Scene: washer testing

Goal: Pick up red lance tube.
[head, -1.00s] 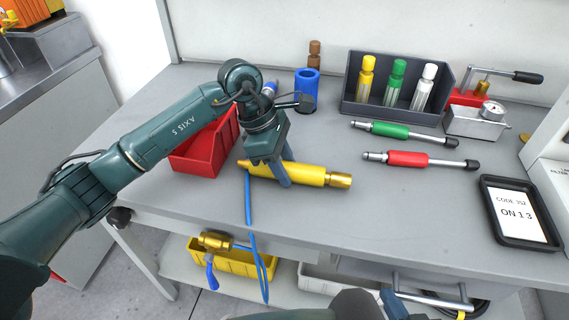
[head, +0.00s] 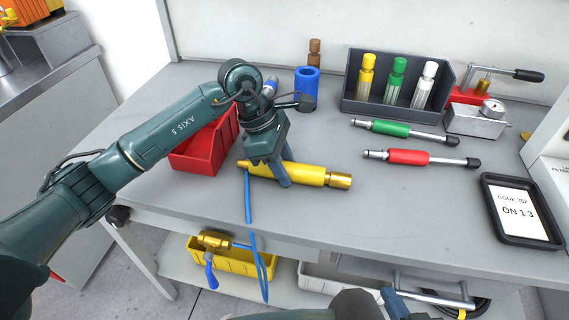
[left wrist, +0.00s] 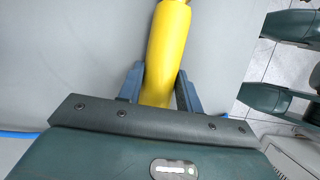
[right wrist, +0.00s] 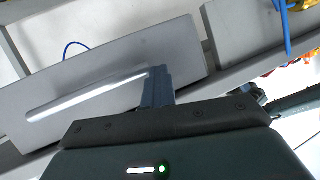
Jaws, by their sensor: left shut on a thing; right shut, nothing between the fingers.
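The red lance tube (head: 410,157) lies on the right half of the bench, a silver rod with a red sleeve and a black end. My left gripper (head: 285,176) is shut on a yellow cylinder (head: 312,175) with a brass end, lying on the bench. In the left wrist view the yellow cylinder (left wrist: 165,50) sits between the two fingers. My right gripper (right wrist: 160,85) is shut and empty in the right wrist view, by a grey panel with a bright bar.
A green lance tube (head: 390,129) lies just behind the red one. A dark rack (head: 377,109) holds yellow, green and white vials. A tablet (head: 520,240) lies at right, a red bin (head: 190,163) at left. A blue hose (head: 249,205) hangs over the front edge.

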